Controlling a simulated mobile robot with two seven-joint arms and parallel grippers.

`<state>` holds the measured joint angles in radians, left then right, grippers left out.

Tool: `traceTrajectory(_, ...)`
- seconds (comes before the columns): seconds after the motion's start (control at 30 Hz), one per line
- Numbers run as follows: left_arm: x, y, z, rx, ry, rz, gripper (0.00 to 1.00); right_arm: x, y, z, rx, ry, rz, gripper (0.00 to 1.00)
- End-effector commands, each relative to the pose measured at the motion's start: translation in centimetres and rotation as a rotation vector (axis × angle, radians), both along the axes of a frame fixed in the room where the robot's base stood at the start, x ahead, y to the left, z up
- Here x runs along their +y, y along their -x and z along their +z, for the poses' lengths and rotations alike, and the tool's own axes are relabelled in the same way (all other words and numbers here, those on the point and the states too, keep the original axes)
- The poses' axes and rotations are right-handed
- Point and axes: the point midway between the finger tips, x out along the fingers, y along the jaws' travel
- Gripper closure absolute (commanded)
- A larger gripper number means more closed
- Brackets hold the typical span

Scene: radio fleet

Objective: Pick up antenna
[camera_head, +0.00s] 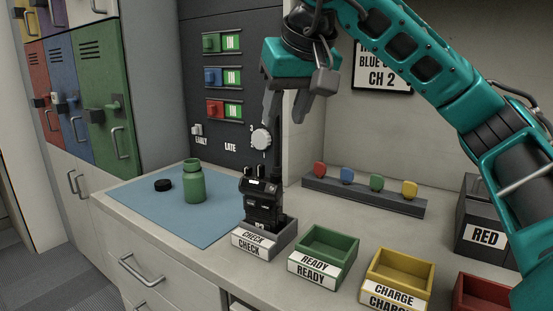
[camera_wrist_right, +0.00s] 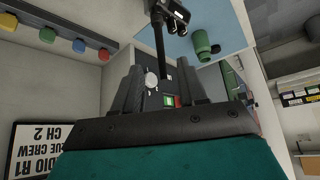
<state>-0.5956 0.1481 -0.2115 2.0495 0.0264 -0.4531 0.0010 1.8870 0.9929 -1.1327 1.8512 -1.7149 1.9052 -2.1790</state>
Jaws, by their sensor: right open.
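A black radio (camera_head: 262,203) stands upright in the grey CHECK tray (camera_head: 286,238). Its thin black antenna (camera_head: 276,150) rises from the top. My right gripper (camera_head: 283,120) points down over the radio, open, with one finger on each side of the antenna's upper end. In the right wrist view, the antenna (camera_wrist_right: 159,40) reaches in between the spread fingers of the gripper (camera_wrist_right: 162,70), with gaps visible on both sides. The radio (camera_wrist_right: 172,12) is partly cut off at the top edge there. My left gripper is not in view.
A green bottle (camera_head: 195,184) and black cap (camera_head: 163,185) are on a blue mat (camera_head: 140,203). READY (camera_head: 323,257) and CHARGE (camera_head: 397,280) trays stand to the right. Behind is a rack (camera_head: 360,196) of coloured knobs. A dark panel with a dial (camera_head: 261,139) is close behind the gripper.

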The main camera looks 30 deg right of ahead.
Motion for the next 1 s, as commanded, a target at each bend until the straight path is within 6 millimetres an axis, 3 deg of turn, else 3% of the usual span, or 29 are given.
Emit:
traceTrajectory(0.4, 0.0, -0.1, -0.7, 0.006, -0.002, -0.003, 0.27, -0.5, -2.8, -4.1, 0.002, -0.001, -0.003, 0.58)
traceTrajectory(0.7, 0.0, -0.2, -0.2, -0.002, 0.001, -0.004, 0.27, -0.5, -3.2, -4.6, 0.0, -0.001, -0.002, 0.58)
traceTrajectory(1.0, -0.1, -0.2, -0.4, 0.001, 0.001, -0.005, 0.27, -0.5, -3.2, -4.5, 0.0, -0.001, -0.002, 0.85)
